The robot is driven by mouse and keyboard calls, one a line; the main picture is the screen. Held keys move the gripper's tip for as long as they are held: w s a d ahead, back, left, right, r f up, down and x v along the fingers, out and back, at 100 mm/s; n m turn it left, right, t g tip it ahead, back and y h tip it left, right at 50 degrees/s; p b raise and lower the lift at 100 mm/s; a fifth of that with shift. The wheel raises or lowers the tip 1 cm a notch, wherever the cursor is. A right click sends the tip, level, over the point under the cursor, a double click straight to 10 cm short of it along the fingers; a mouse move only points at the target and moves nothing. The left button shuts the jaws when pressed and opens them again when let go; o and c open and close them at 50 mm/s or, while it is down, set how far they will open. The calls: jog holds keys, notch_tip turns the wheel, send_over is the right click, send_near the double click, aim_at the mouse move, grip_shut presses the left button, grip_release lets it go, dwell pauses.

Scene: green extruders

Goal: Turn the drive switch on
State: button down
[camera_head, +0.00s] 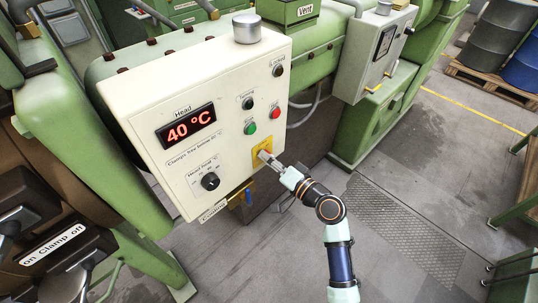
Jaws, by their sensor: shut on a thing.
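The pale control box (150,120) stands at centre left with a red display reading 40 °C. A yellow plate (256,163) is at its lower right corner. My gripper (265,155) is at this plate, shut on a switch there. The fingers hide most of the switch, so its position and any label cannot be made out. My arm reaches in from the lower right.
A black head heat knob (210,181), a green button (250,128) and a red button (275,112) are on the same panel. A second grey box (376,50) stands to the right.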

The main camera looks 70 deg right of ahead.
jog(key=shift+m+p, duration=0.55)
jog(key=shift+m, duration=0.55)
jog(key=c, duration=0.8)
grip_release()
jog(key=shift+o, duration=0.2)
jog(key=v, duration=1.2)
